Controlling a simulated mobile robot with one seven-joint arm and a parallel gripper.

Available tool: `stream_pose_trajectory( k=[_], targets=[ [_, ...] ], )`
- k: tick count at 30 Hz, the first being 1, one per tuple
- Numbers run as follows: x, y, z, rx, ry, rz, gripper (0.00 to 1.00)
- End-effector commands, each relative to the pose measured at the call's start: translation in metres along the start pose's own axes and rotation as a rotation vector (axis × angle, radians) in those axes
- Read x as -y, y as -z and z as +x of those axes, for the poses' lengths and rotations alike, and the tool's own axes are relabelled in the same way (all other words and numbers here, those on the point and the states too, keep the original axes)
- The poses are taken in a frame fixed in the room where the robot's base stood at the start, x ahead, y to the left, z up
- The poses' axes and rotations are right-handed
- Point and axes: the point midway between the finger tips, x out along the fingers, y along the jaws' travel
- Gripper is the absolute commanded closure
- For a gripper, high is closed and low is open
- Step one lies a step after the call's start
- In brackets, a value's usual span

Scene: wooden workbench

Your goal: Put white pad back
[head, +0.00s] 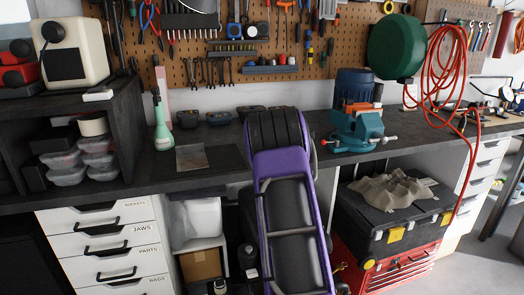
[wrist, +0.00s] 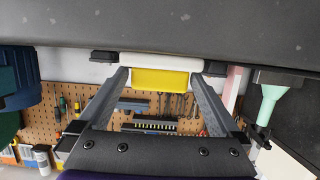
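The white pad (wrist: 160,65) shows in the wrist view as a pale bar with a yellow block (wrist: 160,80) against it. My gripper (wrist: 160,68) has a dark fingertip at each end of the pad, with no clear gap, so it looks shut on it. Whether the yellow block is part of the pad I cannot tell. The wrist view is upside down, and the dark bench surface (wrist: 160,25) spans its top. In the head view my purple arm hides the gripper and the held pad. A small white block (head: 97,95) lies on the left shelf top's edge.
A green-white bottle (head: 162,122) and a grey flat sheet (head: 192,157) are on the bench left of my arm. A blue-green vise (head: 357,130) stands to its right. Several dark small items line the back. The pegboard (head: 330,60) rises behind.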

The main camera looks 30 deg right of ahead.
Motion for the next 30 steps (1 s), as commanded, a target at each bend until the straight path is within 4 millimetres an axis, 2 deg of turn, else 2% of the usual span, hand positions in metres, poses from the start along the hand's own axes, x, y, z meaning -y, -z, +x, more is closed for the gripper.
stream_pose_trajectory(
  k=[4, 8, 18, 22, 30],
  targets=[
    [0.000, 0.004, -0.003, 0.000, -0.001, 0.000, 0.00],
    [-0.001, 0.004, -0.018, -0.001, -0.001, 0.000, 0.00],
    [-0.001, 0.005, -0.084, -0.002, -0.001, 0.001, 0.00],
    [-0.001, 0.004, -0.104, 0.000, -0.001, 0.001, 0.00],
    [0.000, 0.003, -0.121, 0.000, 0.000, 0.000, 0.00]
  ],
)
